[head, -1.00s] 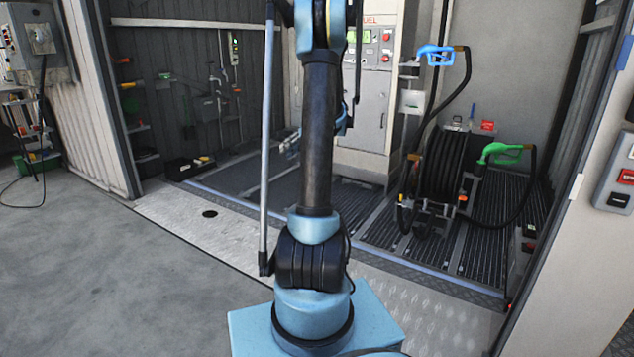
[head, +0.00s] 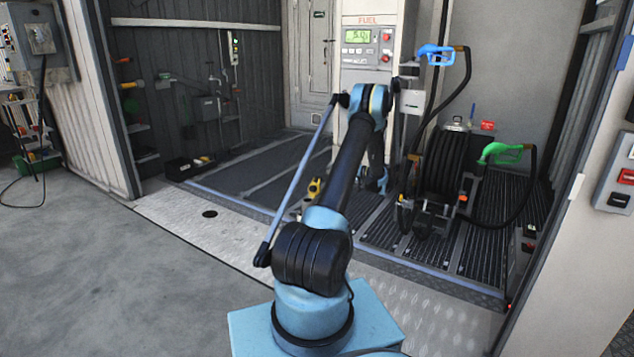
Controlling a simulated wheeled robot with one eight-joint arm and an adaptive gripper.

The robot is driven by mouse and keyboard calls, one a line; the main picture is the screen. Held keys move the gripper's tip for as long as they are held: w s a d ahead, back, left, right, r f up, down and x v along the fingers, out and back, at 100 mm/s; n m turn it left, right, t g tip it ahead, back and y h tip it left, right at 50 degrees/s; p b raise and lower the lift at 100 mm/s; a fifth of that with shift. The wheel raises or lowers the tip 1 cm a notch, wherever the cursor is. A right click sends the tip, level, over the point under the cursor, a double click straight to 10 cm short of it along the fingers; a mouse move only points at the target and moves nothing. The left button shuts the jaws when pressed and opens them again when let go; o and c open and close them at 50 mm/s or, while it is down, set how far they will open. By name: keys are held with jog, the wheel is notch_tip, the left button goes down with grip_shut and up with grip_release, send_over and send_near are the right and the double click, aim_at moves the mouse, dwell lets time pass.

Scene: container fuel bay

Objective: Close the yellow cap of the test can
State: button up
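A small yellow and dark item (head: 314,187) shows just left of my upper arm, low over the bay's grating. It may be the yellow cap or part of the test can, but it is too small and too covered to tell. No can body shows clearly. My arm reaches forward into the bay and bends down at its elbow. My gripper (head: 377,182) seems to be at the low blue end, behind and right of my upper arm, to the right of the yellow item. Its fingers are too small and hidden to read.
The fuel dispenser (head: 360,48) with a lit display stands behind my arm. At right are a hose reel (head: 440,165), a blue nozzle (head: 436,54) and a green nozzle (head: 500,152). A dark box (head: 188,168) stands at left. The grating between box and arm is clear.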

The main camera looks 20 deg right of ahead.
jog(key=s+d+f+t, duration=0.2)
jog(key=d+f, duration=0.5)
jog(key=f, duration=0.1)
jog(key=x, duration=1.1)
jog(key=r+x, duration=0.1)
jog(key=x, duration=0.5)
jog(key=shift+a, duration=0.3)
jog(key=shift+c, duration=0.4)
